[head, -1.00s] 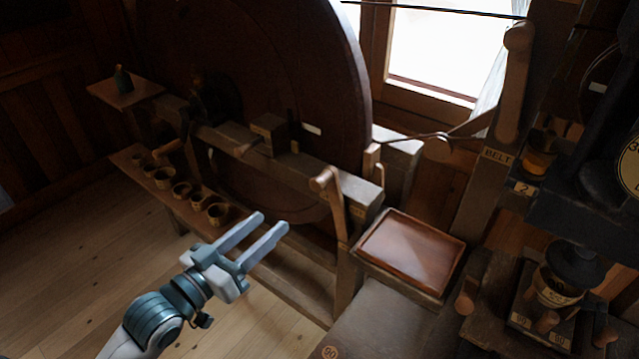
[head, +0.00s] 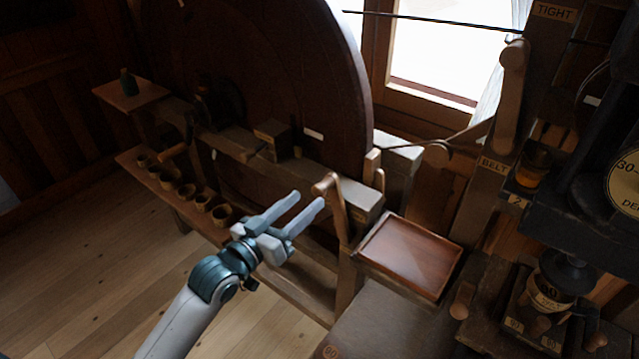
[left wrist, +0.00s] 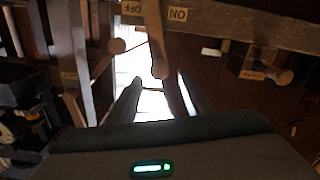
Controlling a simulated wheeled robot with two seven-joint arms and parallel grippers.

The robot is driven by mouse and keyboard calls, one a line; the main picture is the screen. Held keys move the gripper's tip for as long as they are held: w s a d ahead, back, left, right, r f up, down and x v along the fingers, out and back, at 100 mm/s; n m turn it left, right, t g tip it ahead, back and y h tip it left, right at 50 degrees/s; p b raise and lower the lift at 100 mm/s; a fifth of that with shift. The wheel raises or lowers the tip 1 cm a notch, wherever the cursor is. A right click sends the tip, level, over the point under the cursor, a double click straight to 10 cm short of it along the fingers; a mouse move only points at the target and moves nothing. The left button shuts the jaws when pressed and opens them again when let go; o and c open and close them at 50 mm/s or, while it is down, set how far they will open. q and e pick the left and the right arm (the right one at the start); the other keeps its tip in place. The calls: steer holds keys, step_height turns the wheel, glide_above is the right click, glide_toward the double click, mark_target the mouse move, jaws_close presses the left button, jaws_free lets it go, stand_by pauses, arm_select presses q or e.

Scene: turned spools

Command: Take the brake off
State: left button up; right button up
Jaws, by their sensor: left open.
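The brake lever (head: 338,208) is a wooden arm with a round knob at its top, on the front beam beside the big dark wheel (head: 270,80). In the left wrist view the lever (left wrist: 153,35) shows between an OFF plate (left wrist: 131,8) and an ON plate (left wrist: 178,14). My left gripper (head: 309,199) is open and empty, its fingertips just left of the lever's knob in the head view. In the left wrist view the lever's end lies between the fingertips (left wrist: 160,82) in the picture; whether they touch it I cannot tell. My right gripper is not in view.
A wooden tray (head: 410,256) lies right of the lever. A taller lever (head: 510,95) stands on the post with the BELT plate (head: 494,165). Several small cups (head: 187,192) stand on a low bench at left. Open floor (head: 90,270) lies at lower left.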

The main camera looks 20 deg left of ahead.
mark_target(315, 192)
arm_select(q)
steer(key=p+x, duration=0.1)
steer(key=x, duration=0.4)
steer(key=shift+w+r, duration=0.1)
steer(key=shift+w, duration=0.1)
steer(key=shift+w+d+p, duration=0.25)
steer(key=shift+w+p, duration=0.1)
steer(key=shift+w, duration=0.25)
jaws_close()
